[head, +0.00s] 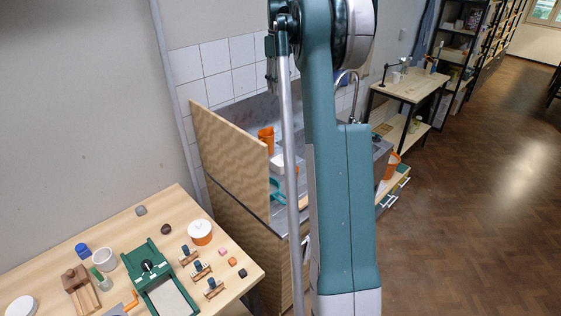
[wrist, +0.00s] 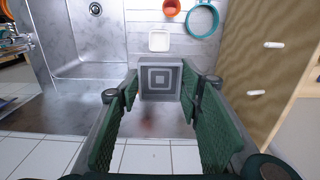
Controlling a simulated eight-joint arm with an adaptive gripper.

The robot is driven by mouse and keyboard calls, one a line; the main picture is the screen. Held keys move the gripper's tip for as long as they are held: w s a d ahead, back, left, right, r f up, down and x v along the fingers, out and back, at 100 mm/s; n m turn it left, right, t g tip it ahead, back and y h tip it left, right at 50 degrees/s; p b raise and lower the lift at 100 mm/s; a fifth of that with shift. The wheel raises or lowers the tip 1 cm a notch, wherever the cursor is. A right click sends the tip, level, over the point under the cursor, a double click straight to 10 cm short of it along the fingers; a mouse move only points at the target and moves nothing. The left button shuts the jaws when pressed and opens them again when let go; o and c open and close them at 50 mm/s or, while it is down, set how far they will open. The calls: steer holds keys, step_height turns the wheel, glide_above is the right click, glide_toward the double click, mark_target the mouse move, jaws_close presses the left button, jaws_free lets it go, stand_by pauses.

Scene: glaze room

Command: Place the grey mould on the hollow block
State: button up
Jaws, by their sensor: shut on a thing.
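In the wrist view the grey mould (wrist: 160,78), a square grey piece with concentric squares on its face, sits between the green finger pads of my gripper (wrist: 160,84). The gripper is shut on it, over the metal sink counter. In the head view the gripper and the mould are hidden behind my arm. I cannot make out a hollow block for certain in either view.
A small white square dish (wrist: 159,41) lies just beyond the mould, with an orange cup (wrist: 171,8) and a teal ring-shaped thing (wrist: 201,20) farther off. The sink basin (wrist: 92,62) is to the left. A wooden table (head: 110,232) holds tools and pots.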

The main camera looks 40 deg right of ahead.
glide_above(281, 160)
step_height(281, 160, down, 26)
steer(key=shift+w, duration=0.15)
steer(key=shift+f, duration=3.1)
steer(key=shift+f, duration=0.1)
steer(key=shift+f+p, duration=0.3)
steer(key=shift+f, duration=1.5)
steer(key=shift+f, duration=0.15)
steer(key=o, duration=0.9)
steer(key=shift+r, duration=0.2)
